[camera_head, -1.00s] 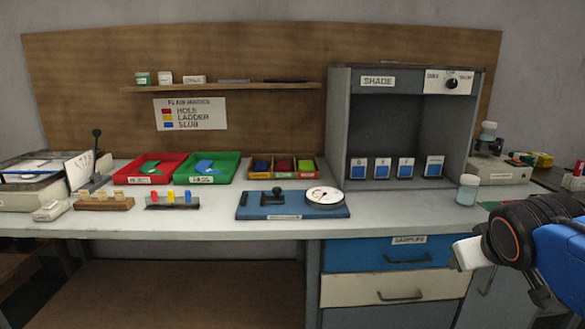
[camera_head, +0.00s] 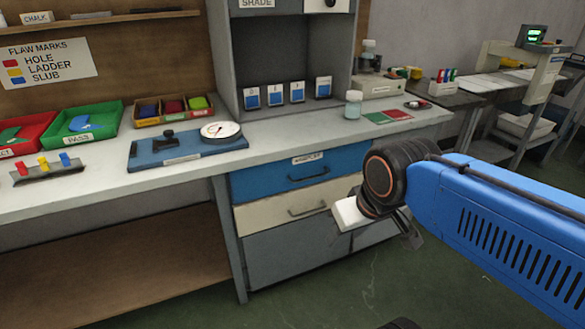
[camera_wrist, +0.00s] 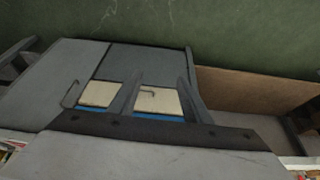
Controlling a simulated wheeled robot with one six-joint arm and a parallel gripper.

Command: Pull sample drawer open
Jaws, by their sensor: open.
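In the head view my gripper is in front of the drawers' right side, mostly hidden by my wrist, and apart from the handle.
A cream drawer (camera_head: 280,212) with its own handle (camera_head: 307,210) is below, and a grey front (camera_head: 290,250) under that. The bench top (camera_head: 110,187) overhangs the drawers and carries a blue gauge board (camera_head: 165,154) and a jar (camera_head: 353,104). Green floor (camera_head: 330,295) in front is clear.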

